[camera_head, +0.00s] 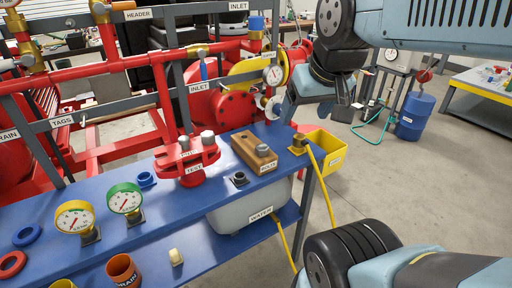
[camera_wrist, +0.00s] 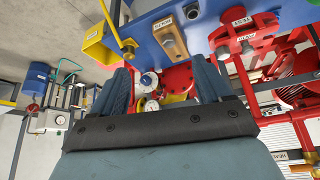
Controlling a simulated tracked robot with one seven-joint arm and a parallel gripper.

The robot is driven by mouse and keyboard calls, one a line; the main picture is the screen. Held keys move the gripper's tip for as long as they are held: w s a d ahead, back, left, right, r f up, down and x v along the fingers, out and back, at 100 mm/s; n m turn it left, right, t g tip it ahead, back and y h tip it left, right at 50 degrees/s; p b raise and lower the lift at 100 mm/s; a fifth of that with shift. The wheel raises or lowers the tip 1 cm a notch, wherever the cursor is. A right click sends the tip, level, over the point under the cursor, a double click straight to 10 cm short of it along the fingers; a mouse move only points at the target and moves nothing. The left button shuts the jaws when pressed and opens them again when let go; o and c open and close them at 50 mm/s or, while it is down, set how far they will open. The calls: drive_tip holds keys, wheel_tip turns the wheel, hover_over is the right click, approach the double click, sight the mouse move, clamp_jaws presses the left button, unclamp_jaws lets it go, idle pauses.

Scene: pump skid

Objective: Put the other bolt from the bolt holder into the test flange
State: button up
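The wooden bolt holder (camera_head: 243,149), labelled BOLTS, stands on the blue table with one grey bolt (camera_head: 262,150) upright in it. The holder also shows in the wrist view (camera_wrist: 172,38). The red test flange (camera_head: 188,165) stands left of the holder, with two grey bolt-like heads on top (camera_head: 207,137). The flange shows at the upper right of the wrist view (camera_wrist: 243,38). My gripper (camera_head: 318,108) is above and right of the holder, apart from it. In the wrist view its two fingers (camera_wrist: 163,75) are spread with nothing held between them.
Red pipes and a gauge (camera_head: 273,75) lie behind the table. A yellow bin (camera_head: 325,151) hangs at its right end beside a brass fitting (camera_head: 299,144) with a yellow hose. A dark fitting (camera_head: 239,179) and gauges (camera_head: 124,200) stand at the table's front.

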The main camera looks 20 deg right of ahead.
drive_tip(key=m+g, duration=0.6)
drive_tip(key=m, duration=0.2)
hover_over(263, 146)
wheel_tip(263, 146, down, 10)
wheel_tip(263, 146, down, 14)
drive_tip(key=shift+f, duration=0.1)
drive_tip(key=c, duration=1.2)
drive_tip(key=o, duration=0.5)
drive_tip(key=c, duration=0.5)
drive_tip(key=shift+o, duration=0.2)
drive_tip(key=shift+r, duration=3.55)
